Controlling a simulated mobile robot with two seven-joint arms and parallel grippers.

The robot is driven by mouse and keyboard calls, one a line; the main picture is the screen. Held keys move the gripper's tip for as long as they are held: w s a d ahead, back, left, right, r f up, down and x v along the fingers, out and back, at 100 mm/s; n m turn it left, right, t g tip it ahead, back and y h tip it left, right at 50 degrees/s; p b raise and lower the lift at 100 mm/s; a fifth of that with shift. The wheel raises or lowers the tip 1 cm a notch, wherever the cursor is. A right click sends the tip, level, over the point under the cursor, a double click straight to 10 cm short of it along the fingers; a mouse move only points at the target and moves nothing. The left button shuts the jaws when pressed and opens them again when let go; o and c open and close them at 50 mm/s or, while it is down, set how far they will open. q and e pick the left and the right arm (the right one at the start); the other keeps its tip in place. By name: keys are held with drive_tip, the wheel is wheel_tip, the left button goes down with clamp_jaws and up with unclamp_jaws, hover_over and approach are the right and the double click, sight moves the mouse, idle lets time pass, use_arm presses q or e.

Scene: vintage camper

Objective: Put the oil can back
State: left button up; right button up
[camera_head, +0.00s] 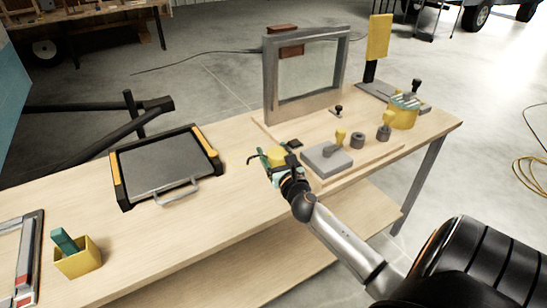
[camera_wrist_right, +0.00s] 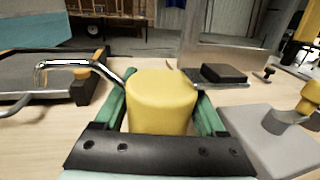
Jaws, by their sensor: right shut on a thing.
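The oil can is a small yellow can with a thin bent spout, and in the right wrist view (camera_wrist_right: 160,100) it sits between the green fingers of my right gripper (camera_wrist_right: 165,115). Its spout points left. In the head view the oil can (camera_head: 275,155) is at the end of my right arm, over the middle of the workbench (camera_head: 225,210). The right gripper (camera_head: 277,165) is shut on it. Whether the can touches the bench top is hard to tell. My left gripper is not in view.
A dark tray with a handle (camera_head: 165,165) lies left of the can. A yellow box (camera_head: 78,258) stands at the front left. On the right are a grey frame (camera_head: 270,85), a grey block (camera_head: 325,160) with a yellow knob, and a yellow round container (camera_head: 403,117). Bare bench lies between tray and can.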

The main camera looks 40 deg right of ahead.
drive_tip(key=shift+w+d+f, duration=0.1)
drive_tip(key=shift+w+f, duration=0.05)
drive_tip(key=shift+f, duration=0.1)
drive_tip(key=shift+w+d+f+b, duration=0.1)
drive_tip(key=shift+f+b, duration=0.35)
drive_tip(key=shift+f, duration=0.45)
drive_tip(key=shift+w+d+f+b, duration=0.1)
drive_tip(key=shift+f+b, duration=0.35)
drive_tip(key=shift+f, duration=0.4)
drive_tip(key=shift+f, duration=0.2)
drive_tip(key=o, duration=1.6)
drive_tip(key=shift+c, duration=0.2)
